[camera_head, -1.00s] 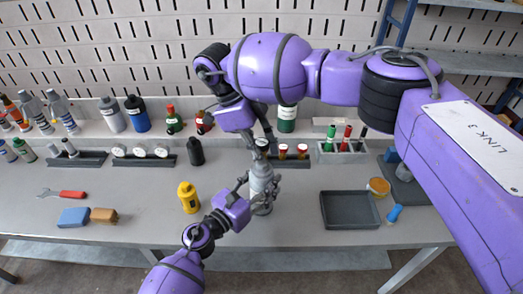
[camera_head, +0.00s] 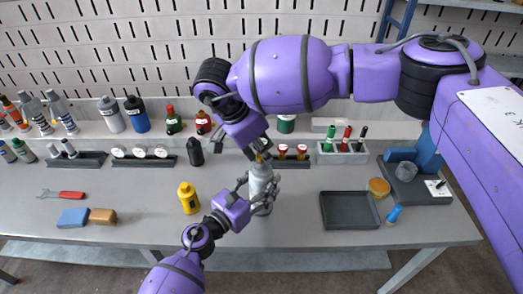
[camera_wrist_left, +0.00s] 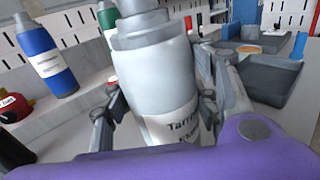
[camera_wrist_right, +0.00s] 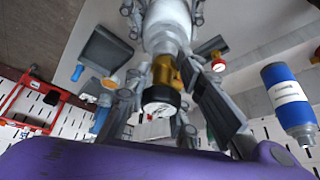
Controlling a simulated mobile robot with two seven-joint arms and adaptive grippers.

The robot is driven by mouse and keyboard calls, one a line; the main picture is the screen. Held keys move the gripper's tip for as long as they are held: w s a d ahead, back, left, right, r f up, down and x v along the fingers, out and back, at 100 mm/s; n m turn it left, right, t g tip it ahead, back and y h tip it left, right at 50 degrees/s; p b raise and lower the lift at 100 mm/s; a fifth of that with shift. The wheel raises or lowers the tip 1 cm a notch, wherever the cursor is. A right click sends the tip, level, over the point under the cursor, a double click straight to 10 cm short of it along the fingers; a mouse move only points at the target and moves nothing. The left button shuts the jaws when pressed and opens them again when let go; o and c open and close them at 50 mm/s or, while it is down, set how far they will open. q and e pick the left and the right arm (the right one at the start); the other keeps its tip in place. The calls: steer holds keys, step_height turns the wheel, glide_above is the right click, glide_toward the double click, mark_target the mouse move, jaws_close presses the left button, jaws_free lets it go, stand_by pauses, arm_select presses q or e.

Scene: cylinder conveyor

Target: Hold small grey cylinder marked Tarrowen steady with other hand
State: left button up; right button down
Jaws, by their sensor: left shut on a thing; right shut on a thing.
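The small grey cylinder marked Tarrowen (camera_head: 261,176) stands upright near the middle of the bench. In the left wrist view its label (camera_wrist_left: 178,127) reads "Tarr…", partly cut off by my gripper. My left gripper (camera_head: 263,191) is shut around the cylinder's body, with a finger on each side. My right gripper (camera_head: 262,156) is directly above the cylinder's top. In the right wrist view it is shut on a brass fitting with a round gauge (camera_wrist_right: 163,97), in line with the cylinder's neck (camera_wrist_right: 167,35). I cannot tell whether the fitting is seated on the neck.
A dark empty tray (camera_head: 349,211) lies to the right. Racks with small gauges (camera_head: 140,157) and red-topped parts (camera_head: 292,153) line the back. The bench front is mostly clear.

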steer(key=shift+a+n+t+y, duration=0.1)
steer(key=shift+n+t+y, duration=0.25)
steer(key=shift+n, duration=0.85)
steer(key=n+t+y, duration=0.1)
steer(key=n, duration=0.2)
steer(key=n+y, duration=0.1)
steer(key=n, duration=0.2)
steer(key=shift+s+a+r, duration=0.1)
steer(key=shift+n+t+y, duration=0.25)
steer(key=shift+n+y, duration=0.2)
steer(key=shift+n, duration=0.55)
steer(key=n+y, duration=0.1)
steer(key=n, duration=0.3)
steer(key=shift+y, duration=0.4)
